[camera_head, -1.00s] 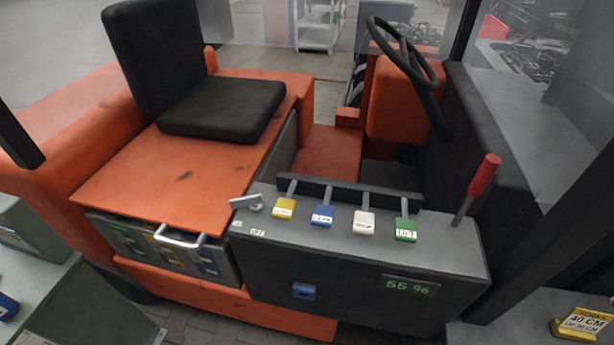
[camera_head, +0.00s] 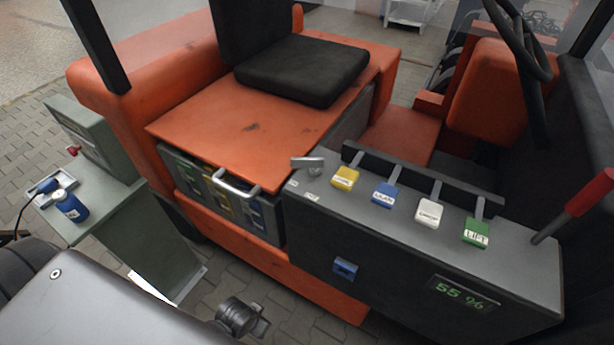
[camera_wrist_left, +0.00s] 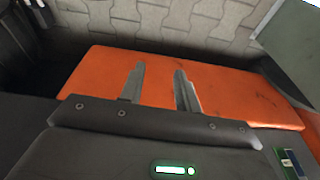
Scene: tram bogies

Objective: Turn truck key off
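The truck key (camera_head: 308,165) is a grey metal handle at the left end of the dark control console (camera_head: 420,225) in the head view. Its flat bar points left across the console top. Two small white labels (camera_head: 300,188) sit just in front of it. My left gripper (camera_wrist_left: 158,72) shows only in the left wrist view, its two metal fingers apart with nothing between them. An orange truck panel (camera_wrist_left: 225,82) lies beyond the fingers. The key does not show clearly in the wrist view. My right gripper is in neither view.
Yellow (camera_head: 345,178), blue (camera_head: 385,195), white (camera_head: 428,213) and green (camera_head: 476,232) lever tags stand right of the key. A red-handled lever (camera_head: 590,192) rises at far right. The orange seat base (camera_head: 230,130) is left of the console. A grey-green stand (camera_head: 150,235) holds a blue can (camera_head: 70,206).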

